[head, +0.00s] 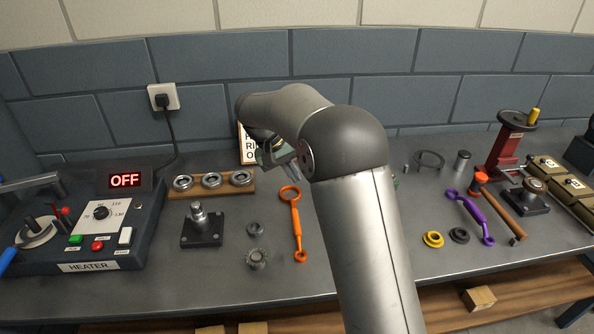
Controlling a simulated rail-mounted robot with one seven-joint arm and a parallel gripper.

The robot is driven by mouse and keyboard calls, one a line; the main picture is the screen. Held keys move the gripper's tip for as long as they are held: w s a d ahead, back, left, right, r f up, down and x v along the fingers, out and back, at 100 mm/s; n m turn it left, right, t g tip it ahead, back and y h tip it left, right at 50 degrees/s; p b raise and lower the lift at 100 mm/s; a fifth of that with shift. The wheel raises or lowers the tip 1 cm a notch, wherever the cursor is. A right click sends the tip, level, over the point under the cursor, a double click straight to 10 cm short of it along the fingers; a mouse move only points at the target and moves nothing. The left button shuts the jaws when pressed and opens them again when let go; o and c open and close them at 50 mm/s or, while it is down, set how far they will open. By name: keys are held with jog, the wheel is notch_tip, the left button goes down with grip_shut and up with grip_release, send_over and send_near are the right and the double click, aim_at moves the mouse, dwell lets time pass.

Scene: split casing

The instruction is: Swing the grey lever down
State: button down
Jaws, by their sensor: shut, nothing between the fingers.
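A dark grey bar (30,184), which may be the grey lever, enters at the left edge and lies over the heater (95,240). It looks raised above the round plate (37,233) on the heater's left side. Its outer end is cut off by the picture edge. My gripper (279,164) is shut and empty, at the back middle of the bench near a white sign, well to the right of the bar. My own arm partly hides the gripper and the bench behind it.
The heater's display (125,180) reads OFF. A wooden rack (205,192) with three rings, a post on a black base (201,226) and an orange wrench (296,222) lie between heater and arm. A red press (508,150), hammer (500,205) and purple wrench (470,215) lie at right.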

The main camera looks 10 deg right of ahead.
jog(key=p+x, duration=0.1)
jog(key=x, duration=0.6)
jog(key=shift+d, duration=0.2)
jog(key=shift+d+r+p, duration=0.2)
jog(key=shift+d+p, duration=0.1)
jog(key=shift+d, duration=0.6)
jog(key=shift+d+r+p, duration=0.2)
jog(key=shift+d+p, duration=0.05)
jog(key=shift+d, duration=0.6)
